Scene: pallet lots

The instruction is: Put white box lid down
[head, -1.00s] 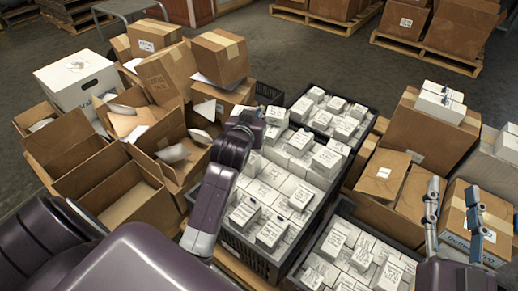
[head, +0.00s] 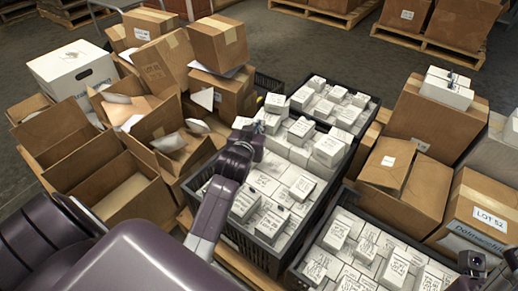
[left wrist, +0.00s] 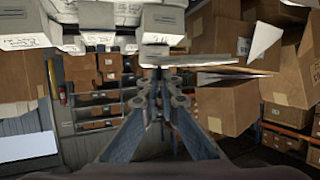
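My left gripper's wrist is over the left part of the big dark crate (head: 265,262) of white boxes in the head view, and its fingers are hidden there. In the left wrist view my left gripper (left wrist: 153,82) has its fingertips close together at a thin, pale flat piece seen edge-on, which looks like the white box lid (left wrist: 195,61). A small pale edge beside the wrist in the head view may be the same lid (head: 240,122). My right gripper (head: 492,262) is partly cut off at the lower right corner, its two finger parts apart and empty.
Open brown cartons (head: 130,195) and a white carton (head: 72,72) crowd the left. More dark crates of white boxes stand behind (head: 365,122) and in front (head: 350,215). Brown cartons (head: 430,122) with white boxes on top stand at right.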

